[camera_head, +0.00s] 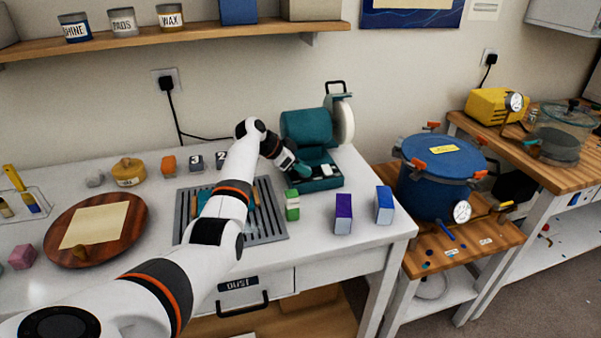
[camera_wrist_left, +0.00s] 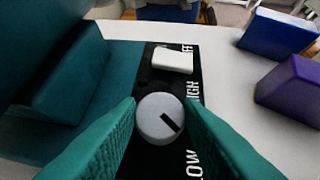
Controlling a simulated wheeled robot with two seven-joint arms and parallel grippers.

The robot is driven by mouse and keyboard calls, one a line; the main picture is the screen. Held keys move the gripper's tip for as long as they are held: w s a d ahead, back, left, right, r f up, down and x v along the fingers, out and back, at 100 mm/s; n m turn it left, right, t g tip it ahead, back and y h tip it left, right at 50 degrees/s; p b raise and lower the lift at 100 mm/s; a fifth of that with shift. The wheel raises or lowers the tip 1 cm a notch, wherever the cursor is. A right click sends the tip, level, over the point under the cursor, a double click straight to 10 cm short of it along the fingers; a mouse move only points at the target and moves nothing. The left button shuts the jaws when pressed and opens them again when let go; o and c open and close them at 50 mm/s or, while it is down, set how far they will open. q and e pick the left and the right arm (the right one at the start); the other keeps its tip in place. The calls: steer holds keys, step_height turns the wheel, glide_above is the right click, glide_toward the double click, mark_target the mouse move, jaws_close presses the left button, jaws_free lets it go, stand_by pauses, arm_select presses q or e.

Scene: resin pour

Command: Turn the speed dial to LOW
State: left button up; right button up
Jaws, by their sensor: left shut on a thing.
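The teal bench machine (camera_head: 306,128) with a pale wheel stands at the back of the white table. Its black control panel (camera_wrist_left: 183,85) carries a grey round speed dial (camera_wrist_left: 152,121) and a white rocker switch (camera_wrist_left: 172,60). The dial's black mark points to the lower right in the left wrist view, between the partly hidden HIGH label and the LOW label (camera_wrist_left: 192,165). My left gripper (camera_head: 299,171) is at the panel; in the left wrist view its teal fingers (camera_wrist_left: 160,118) are shut on the dial, one each side. My right gripper is out of view.
A green-and-white block (camera_head: 292,206), a purple box (camera_head: 343,214) and a blue box (camera_head: 384,205) stand in front of the machine. A slotted grey grate (camera_head: 264,223) lies under my left arm. A blue pot (camera_head: 435,180) stands on the right bench.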

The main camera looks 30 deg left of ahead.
arm_select(q)
steer(key=shift+f, duration=0.1)
steer(key=shift+m, duration=0.3)
steer(key=o, duration=1)
steer(key=shift+w, duration=0.15)
steer(key=shift+c, duration=0.2)
steer(key=b+v, duration=0.1)
steer(key=v, duration=1.1)
steer(key=shift+w+a, duration=0.1)
